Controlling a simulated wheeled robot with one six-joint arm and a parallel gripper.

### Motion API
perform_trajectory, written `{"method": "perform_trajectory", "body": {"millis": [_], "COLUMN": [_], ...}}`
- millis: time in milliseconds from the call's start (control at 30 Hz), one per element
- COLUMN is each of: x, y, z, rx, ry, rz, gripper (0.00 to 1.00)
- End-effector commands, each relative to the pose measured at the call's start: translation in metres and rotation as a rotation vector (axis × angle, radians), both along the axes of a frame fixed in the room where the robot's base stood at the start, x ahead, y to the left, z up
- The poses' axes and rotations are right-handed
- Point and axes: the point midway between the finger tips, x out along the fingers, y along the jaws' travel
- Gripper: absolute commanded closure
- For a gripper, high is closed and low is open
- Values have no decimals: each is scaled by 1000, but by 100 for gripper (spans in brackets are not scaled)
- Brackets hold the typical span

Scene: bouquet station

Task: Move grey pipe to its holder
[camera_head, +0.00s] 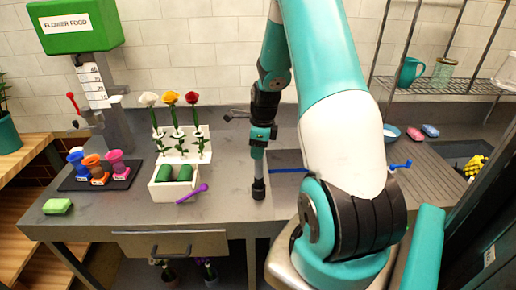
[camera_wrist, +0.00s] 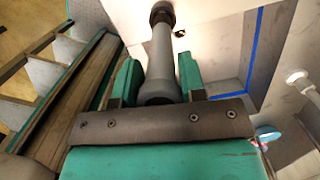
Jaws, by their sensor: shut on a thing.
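The grey pipe (camera_head: 258,166) hangs upright below my gripper (camera_head: 262,136) in the head view, its dark lower end at or just above the grey counter; I cannot tell whether it touches. In the wrist view the grey pipe (camera_wrist: 162,58) runs between the two teal fingers of my gripper (camera_wrist: 159,78), which are shut on it. Its dark far end points away from the wrist. I cannot make out the pipe's holder with certainty; my arm hides part of the counter on the right.
Left of the pipe stand a white planter box (camera_head: 162,190), a purple scoop (camera_head: 192,193) and three flowers in a white rack (camera_head: 184,153). A dark panel with a blue strip (camera_head: 290,170) lies to the right. A wire shelf (camera_head: 440,86) stands at back right. The front counter is mostly clear.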

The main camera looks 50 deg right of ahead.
Motion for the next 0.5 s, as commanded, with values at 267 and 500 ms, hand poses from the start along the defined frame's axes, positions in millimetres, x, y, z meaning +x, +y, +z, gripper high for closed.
{"method": "perform_trajectory", "body": {"millis": [267, 500], "x": [0, 0], "y": [0, 0], "z": [-6, -13], "rx": [0, 0], "ry": [0, 0], "rz": [0, 0], "gripper": [100, 100]}}
